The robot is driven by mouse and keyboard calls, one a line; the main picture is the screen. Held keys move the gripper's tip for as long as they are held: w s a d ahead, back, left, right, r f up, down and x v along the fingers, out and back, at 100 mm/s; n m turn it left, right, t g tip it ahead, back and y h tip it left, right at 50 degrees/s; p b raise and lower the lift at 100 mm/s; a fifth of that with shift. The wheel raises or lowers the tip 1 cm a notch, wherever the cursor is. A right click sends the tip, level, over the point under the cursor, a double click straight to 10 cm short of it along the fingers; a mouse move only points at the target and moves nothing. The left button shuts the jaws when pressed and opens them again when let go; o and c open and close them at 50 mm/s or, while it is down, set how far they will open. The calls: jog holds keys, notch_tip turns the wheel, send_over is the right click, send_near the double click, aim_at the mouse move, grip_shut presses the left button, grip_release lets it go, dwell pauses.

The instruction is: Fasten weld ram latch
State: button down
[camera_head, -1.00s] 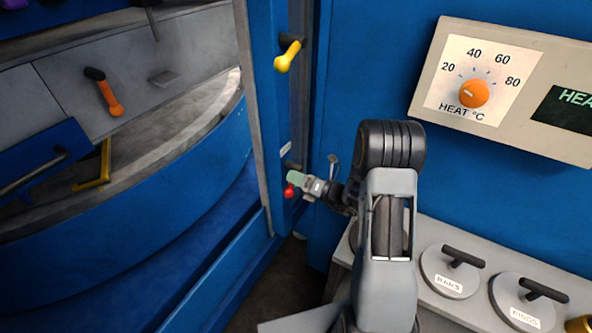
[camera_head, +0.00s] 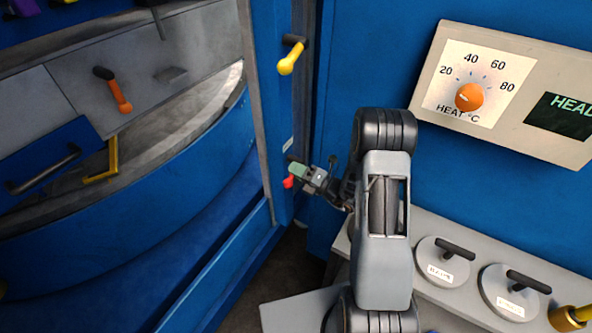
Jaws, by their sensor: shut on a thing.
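A red-tipped handle (camera_head: 289,182) sits low on the blue upright post (camera_head: 264,90), below a small label too small to read. It appears to be the weld ram latch. My gripper (camera_head: 297,171), with pale green fingertips, reaches it from the right and is shut on it. The red tip sticks out below and left of the fingers. The fingers hide the rest of the handle, so I cannot tell how its pivot sits.
A yellow-tipped lever (camera_head: 290,58) is higher on the same post. An orange-tipped lever (camera_head: 113,90) is on the grey panel at left. The heat dial panel (camera_head: 510,90) is at upper right. Lidded pots (camera_head: 443,262) stand on a grey bench at lower right.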

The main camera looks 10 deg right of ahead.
jog(key=shift+w+d+r, duration=0.1)
jog(key=shift+w+r, duration=0.05)
jog(key=shift+r, duration=0.05)
jog(key=c, duration=1.3)
grip_release()
jog(key=shift+o, duration=1.2)
jog(key=shift+f, duration=0.1)
jog(key=b+v, duration=0.3)
jog(key=v, duration=1.1)
